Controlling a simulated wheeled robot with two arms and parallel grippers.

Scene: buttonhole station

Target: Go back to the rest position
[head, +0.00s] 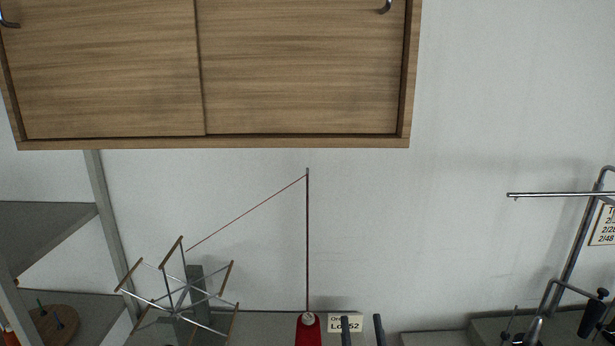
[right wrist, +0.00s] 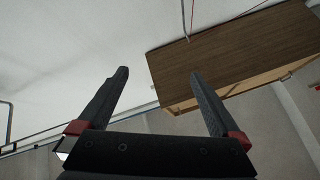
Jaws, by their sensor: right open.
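My right gripper (head: 362,326) shows at the bottom of the head view as two dark fingertips standing apart, in front of a small lot sign. In the right wrist view its two fingers (right wrist: 160,73) are spread wide with nothing between them. Beyond them are the pale wall and a wooden cabinet, apart from the fingers as far as I can tell. My left gripper is in neither view.
A sliding-door cabinet (head: 300,85) hangs above. A yarn swift (head: 180,292) stands left of a red-based device (head: 308,332); a red thread runs to a thin post (head: 307,240). A metal rail (head: 550,194) juts in at right. The wall between is bare.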

